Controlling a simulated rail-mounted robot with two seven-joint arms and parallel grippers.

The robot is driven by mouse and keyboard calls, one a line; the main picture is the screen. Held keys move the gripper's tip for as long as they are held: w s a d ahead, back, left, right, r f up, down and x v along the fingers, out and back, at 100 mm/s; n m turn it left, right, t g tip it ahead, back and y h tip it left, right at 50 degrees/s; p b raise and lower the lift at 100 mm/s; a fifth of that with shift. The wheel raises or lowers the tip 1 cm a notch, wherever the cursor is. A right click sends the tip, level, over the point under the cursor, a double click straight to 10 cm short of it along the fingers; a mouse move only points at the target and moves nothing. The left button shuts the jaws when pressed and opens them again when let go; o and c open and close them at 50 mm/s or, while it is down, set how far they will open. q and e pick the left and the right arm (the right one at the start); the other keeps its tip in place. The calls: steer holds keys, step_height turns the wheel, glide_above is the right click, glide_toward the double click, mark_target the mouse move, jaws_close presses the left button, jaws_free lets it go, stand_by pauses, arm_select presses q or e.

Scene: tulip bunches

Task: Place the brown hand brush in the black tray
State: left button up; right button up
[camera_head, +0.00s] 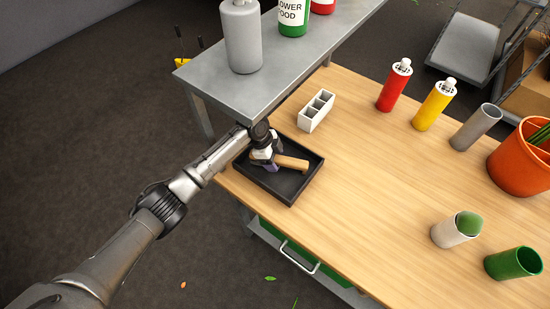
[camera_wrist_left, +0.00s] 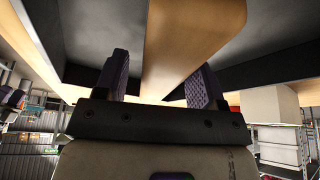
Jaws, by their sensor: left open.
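The black tray (camera_head: 288,187) lies on the wooden table near its left edge. The brown hand brush (camera_head: 293,163) shows inside the tray's outline, its tan wooden part pointing right; my gripper hides its left part. My left gripper (camera_head: 270,160) is over the tray at the brush. In the left wrist view, the brush (camera_wrist_left: 185,45) runs between the two spread purple fingers of the left gripper (camera_wrist_left: 160,80), which do not look closed on it. Whether the brush rests fully on the tray floor is hard to see. My right gripper is not in view.
A white compartment box (camera_head: 317,111) stands just behind the tray. A grey metal shelf (camera_head: 270,85) with a grey bottle (camera_head: 241,36) rises close behind my left wrist. Red (camera_head: 394,86) and yellow (camera_head: 435,105) bottles stand farther right. The table's middle is clear.

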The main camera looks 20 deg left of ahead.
arm_select(q)
steer(key=shift+p+v, duration=1.9)
steer(key=shift+v, duration=0.5)
